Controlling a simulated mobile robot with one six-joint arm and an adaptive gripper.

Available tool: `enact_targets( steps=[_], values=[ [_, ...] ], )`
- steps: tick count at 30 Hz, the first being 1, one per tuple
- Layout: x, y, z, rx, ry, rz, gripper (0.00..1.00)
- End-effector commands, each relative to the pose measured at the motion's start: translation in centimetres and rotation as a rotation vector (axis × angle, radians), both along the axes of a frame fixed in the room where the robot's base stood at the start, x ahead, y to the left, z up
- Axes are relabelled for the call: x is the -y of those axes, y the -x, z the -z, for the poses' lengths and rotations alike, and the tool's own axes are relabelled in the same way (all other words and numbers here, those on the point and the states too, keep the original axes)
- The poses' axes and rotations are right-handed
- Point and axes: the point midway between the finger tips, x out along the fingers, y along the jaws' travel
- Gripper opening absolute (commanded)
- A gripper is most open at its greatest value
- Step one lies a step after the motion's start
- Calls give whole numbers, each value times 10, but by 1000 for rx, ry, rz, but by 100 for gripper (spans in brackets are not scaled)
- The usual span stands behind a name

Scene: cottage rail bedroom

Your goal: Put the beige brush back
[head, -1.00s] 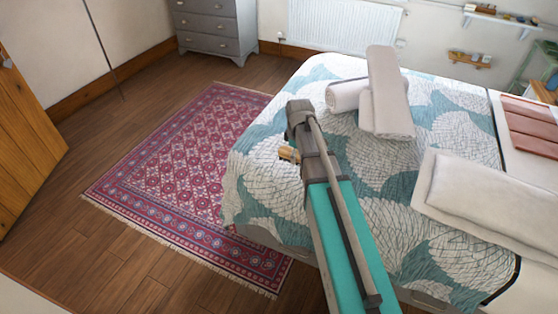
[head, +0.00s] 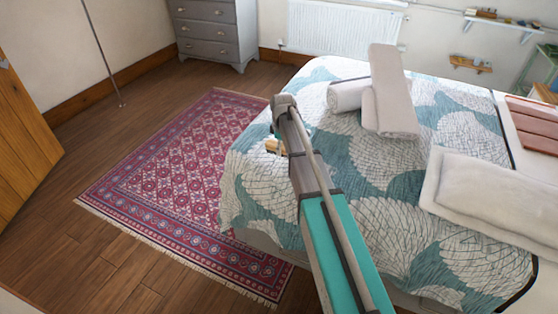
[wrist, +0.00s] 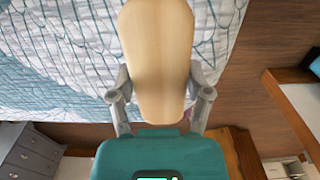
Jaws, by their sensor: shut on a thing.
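The beige brush (wrist: 157,60) shows large in the wrist view as a smooth, pale wooden shape between the fingers. My gripper (wrist: 160,92) is shut on it, one grey finger on each side. In the head view the brush (head: 272,146) is a small tan piece at the left of my arm's far end, in front of the bed's edge in the picture. Most of my gripper is hidden behind my arm there. I cannot tell which shelf or surface is the brush's place.
A bed with a patterned quilt (head: 350,185) carries rolled towels (head: 390,95). A wall shelf (head: 510,25) with small items and a lower one (head: 470,64) are at the upper right. A grey dresser (head: 207,32) stands at the back. The rug (head: 165,180) is clear.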

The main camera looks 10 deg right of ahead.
Motion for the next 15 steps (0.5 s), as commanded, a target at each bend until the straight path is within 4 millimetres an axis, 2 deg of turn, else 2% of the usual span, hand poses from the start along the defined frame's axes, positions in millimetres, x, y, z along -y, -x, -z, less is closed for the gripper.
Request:
enact_targets(
  steps=[1, 3, 15],
  values=[
    [-1, -5, 8, 0, 0, 0, 20],
    [-1, -8, 11, 0, 0, 0, 20],
    [-2, -10, 12, 0, 0, 1, 20]
  ],
)
